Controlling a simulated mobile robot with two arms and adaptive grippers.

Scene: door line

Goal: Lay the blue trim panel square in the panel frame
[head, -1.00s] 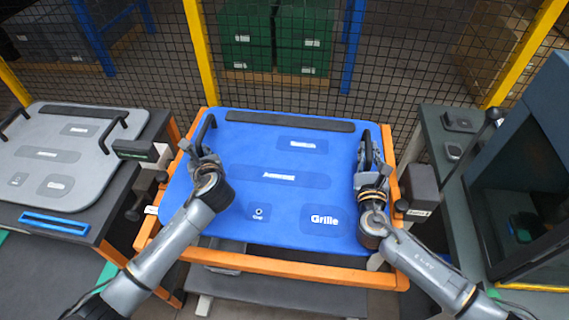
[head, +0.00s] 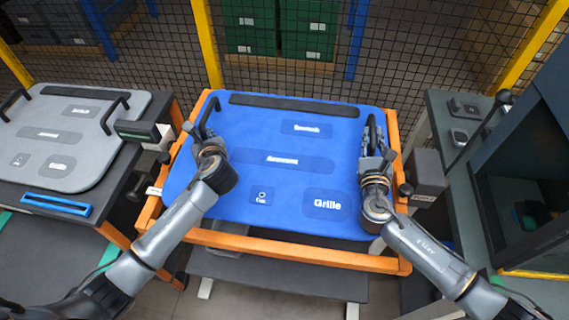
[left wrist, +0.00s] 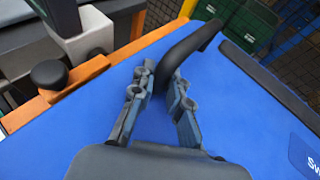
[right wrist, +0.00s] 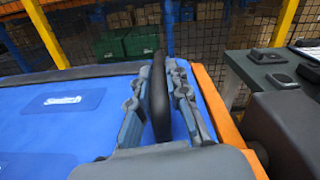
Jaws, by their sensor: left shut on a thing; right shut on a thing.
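The blue trim panel (head: 250,140) lies over the orange panel frame (head: 300,258), nearly in line with it. The frame's left, front and right rails show around it. I cannot tell whether the panel rests fully in the frame or is a little above it. My left gripper (head: 210,146) is shut on the panel's left black handle, which also shows in the left wrist view (left wrist: 198,42). My right gripper (head: 374,160) is shut on the right black handle, upright between the fingers in the right wrist view (right wrist: 159,95).
A grey panel (head: 65,135) with black handles lies on a dark table at the left, near a blue bar (head: 57,204). A dark bench (head: 450,130) and a machine cabinet (head: 530,170) stand close at the right. A mesh fence (head: 400,60) runs behind.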

